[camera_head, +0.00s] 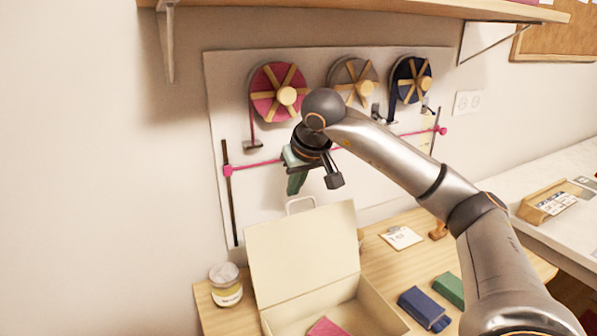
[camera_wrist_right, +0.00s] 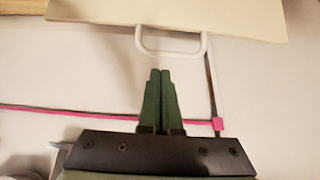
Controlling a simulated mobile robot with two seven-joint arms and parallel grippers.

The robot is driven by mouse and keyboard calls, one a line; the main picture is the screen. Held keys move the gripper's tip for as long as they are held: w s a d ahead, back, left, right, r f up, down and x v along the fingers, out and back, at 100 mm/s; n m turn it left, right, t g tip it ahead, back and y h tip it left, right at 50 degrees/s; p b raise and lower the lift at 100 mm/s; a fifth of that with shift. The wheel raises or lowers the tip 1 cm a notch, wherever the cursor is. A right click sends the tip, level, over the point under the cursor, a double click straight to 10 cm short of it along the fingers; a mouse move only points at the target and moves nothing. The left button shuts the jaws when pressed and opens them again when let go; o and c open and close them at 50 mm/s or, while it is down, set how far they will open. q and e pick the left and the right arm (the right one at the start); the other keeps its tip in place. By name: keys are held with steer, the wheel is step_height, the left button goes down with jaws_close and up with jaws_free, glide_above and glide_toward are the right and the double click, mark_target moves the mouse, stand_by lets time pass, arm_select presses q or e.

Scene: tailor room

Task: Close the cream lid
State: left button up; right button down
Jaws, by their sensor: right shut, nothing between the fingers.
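The cream lid (camera_head: 303,253) stands raised at the back of its open cream box (camera_head: 363,309) on the wooden table. A white loop handle (camera_head: 300,204) sticks up from the lid's top edge. In the right wrist view the lid (camera_wrist_right: 170,20) fills the top, with the handle (camera_wrist_right: 172,52) hanging from its edge. My right gripper (camera_head: 293,188) is just above and behind the handle. Its green fingers (camera_wrist_right: 161,72) are shut and empty, pointing toward the handle with a small visible gap. My left gripper is not in view.
A pink item (camera_head: 326,327) lies in the box. A jar (camera_head: 226,285) stands left of it. Wall spools (camera_head: 277,92) and a pink rail (camera_head: 258,164) are behind; a shelf (camera_head: 400,8) overhangs.

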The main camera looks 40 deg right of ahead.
steer(key=shift+s+a+r, duration=0.15)
steer(key=shift+s+a, duration=0.05)
steer(key=shift+s, duration=0.35)
steer(key=shift+s+a+r, duration=0.15)
steer(key=shift+s, duration=0.4)
steer(key=shift+s+a+r, duration=0.15)
steer(key=shift+s+a, duration=0.05)
steer(key=shift+s, duration=0.35)
